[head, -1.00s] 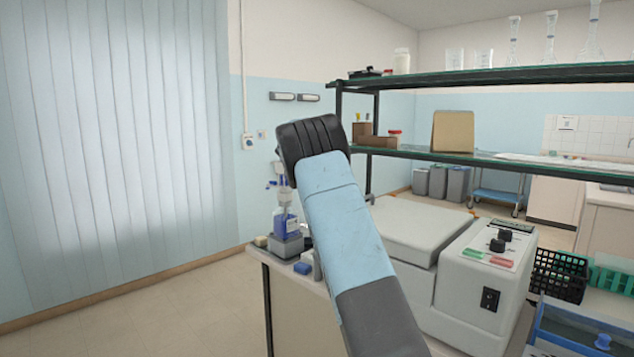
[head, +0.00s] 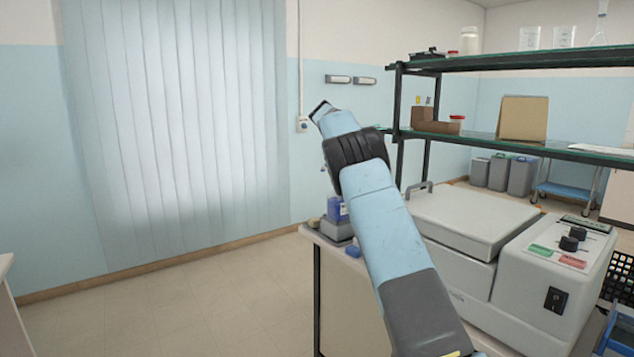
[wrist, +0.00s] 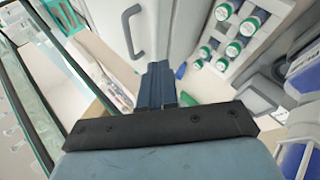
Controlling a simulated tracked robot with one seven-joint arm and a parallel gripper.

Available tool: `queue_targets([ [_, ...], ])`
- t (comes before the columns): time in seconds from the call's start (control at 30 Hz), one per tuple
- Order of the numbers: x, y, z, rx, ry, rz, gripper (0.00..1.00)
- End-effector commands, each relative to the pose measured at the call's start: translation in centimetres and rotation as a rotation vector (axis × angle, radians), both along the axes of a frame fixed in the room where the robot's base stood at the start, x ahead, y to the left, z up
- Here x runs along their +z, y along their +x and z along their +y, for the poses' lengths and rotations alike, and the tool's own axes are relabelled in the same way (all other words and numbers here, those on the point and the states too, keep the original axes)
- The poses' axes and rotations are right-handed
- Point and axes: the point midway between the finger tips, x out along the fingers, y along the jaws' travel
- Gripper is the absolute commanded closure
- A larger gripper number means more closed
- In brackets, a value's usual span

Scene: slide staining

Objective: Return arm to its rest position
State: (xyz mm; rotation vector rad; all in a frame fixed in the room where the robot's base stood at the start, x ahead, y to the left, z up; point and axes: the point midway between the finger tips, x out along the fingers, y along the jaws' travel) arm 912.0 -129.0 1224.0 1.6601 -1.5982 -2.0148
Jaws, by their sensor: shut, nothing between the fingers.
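My gripper (wrist: 157,85) shows in the wrist view with its two dark blue fingers together and nothing between them. It points toward the pale machine lid with a grey handle (wrist: 132,30). I cannot tell how far the fingertips are from it. In the head view my arm rises from the lower right, bends at a black ribbed joint, and a short blue part shows past it. The gripper itself is hidden there.
A pale bench machine (head: 465,222) stands right of my arm. A glass two-level shelf (head: 485,147) rises behind it; its edge (wrist: 22,95) is close on the left in the wrist view. Green-capped bottles (wrist: 230,30) stand upper right there. The floor (head: 210,310) at left is clear.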

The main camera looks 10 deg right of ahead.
Motion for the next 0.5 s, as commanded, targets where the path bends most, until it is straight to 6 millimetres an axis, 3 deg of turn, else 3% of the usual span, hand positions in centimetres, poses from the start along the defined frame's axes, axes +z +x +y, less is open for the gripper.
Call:
queue_targets([
  [0.17,1.4,-1.3,-0.6,0.022,0.041,-0.013,1.00],
  [0.5,5.2,-7.5,-1.8,0.145,0.222,-0.080,1.00],
])
